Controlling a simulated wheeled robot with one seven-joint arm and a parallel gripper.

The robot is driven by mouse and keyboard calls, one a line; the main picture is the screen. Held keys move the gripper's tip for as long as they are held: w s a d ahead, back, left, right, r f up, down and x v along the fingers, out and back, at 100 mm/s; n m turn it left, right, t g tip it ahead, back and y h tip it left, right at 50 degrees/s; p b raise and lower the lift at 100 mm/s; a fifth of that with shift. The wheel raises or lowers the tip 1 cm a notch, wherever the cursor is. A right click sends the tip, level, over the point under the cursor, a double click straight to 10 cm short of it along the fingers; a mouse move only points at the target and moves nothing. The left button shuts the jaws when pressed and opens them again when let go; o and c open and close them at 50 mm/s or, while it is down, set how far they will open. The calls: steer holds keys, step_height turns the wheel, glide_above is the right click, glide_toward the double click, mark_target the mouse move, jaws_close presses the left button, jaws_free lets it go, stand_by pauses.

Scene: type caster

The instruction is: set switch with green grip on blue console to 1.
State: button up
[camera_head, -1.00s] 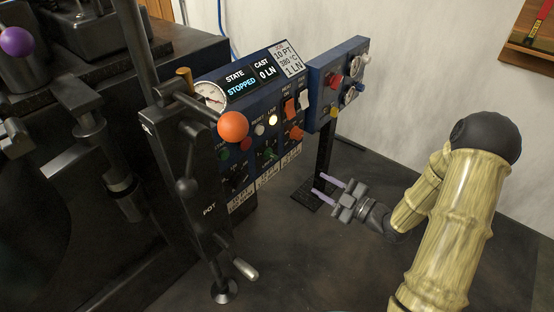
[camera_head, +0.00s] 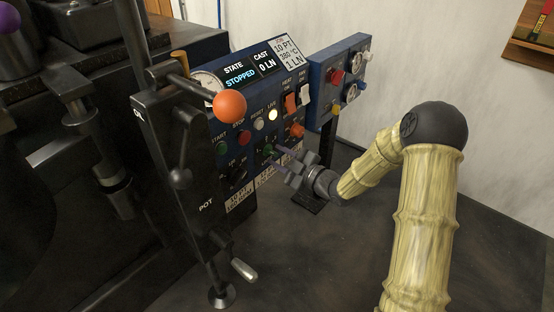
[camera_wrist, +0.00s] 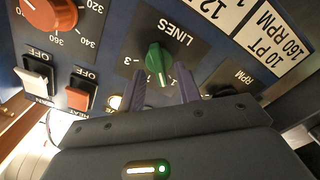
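The blue console (camera_head: 262,100) stands left of centre in the head view. Its switch with the green grip (camera_wrist: 158,60) is on a black plate marked LINES, and also shows small in the head view (camera_head: 268,149). A 3 is readable on its left in the wrist view; the other marks are partly hidden, and I cannot tell its exact setting. My gripper (camera_wrist: 161,86) is open, its two purple fingers spread on either side of the narrow end of the grip. I cannot tell whether they touch it. In the head view my gripper (camera_head: 277,156) is at the console front.
An orange dial (camera_wrist: 50,12), a white rocker (camera_wrist: 35,80) and a red rocker (camera_wrist: 80,92) sit left of the switch in the wrist view. A lever with an orange ball (camera_head: 229,106) stands before the console. A small blue box (camera_head: 338,80) is to its right.

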steer(key=shift+w+a, duration=0.35)
steer(key=shift+a, duration=0.15)
steer(key=shift+c, duration=0.2)
jaws_close()
